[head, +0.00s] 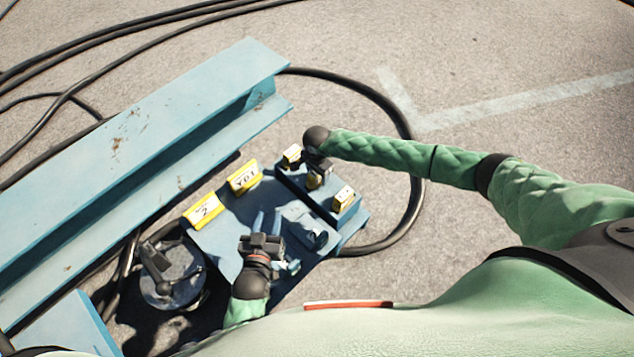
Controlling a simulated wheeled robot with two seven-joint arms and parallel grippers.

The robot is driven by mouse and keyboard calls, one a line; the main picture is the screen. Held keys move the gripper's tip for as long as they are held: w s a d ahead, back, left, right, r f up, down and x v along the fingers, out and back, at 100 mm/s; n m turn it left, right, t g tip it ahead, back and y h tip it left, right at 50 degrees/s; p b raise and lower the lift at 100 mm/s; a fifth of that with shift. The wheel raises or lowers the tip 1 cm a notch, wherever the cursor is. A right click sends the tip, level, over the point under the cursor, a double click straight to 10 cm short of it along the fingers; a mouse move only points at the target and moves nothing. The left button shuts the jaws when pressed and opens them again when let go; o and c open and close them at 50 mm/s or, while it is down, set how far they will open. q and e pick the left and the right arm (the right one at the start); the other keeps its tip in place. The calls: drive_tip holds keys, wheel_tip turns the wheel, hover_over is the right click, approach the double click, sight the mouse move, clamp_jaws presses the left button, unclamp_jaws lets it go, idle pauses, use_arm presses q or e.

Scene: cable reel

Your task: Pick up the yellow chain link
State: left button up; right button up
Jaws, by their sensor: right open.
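Several yellow pieces are on the blue bench, and I cannot tell for certain which is the chain link. One small yellow piece (291,155) is at the left end of a raised blue block, beside my right gripper. Another yellow piece (344,198) is at the block's right end. My right gripper (312,168) is open over the block, with a small brass-coloured piece (314,180) just below it; contact is unclear.
Two yellow labelled blocks, one marked 2 (204,210) and one (244,177), line the bench's left edge. A large blue beam (130,150) lies behind. A dark round device (172,275) stands at left. Black cable (400,120) loops around; open concrete lies right.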

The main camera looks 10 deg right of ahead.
drive_tip(key=shift+f, duration=0.2)
drive_tip(key=c, duration=1.2)
use_arm(q)
drive_tip(key=shift+r, duration=0.2)
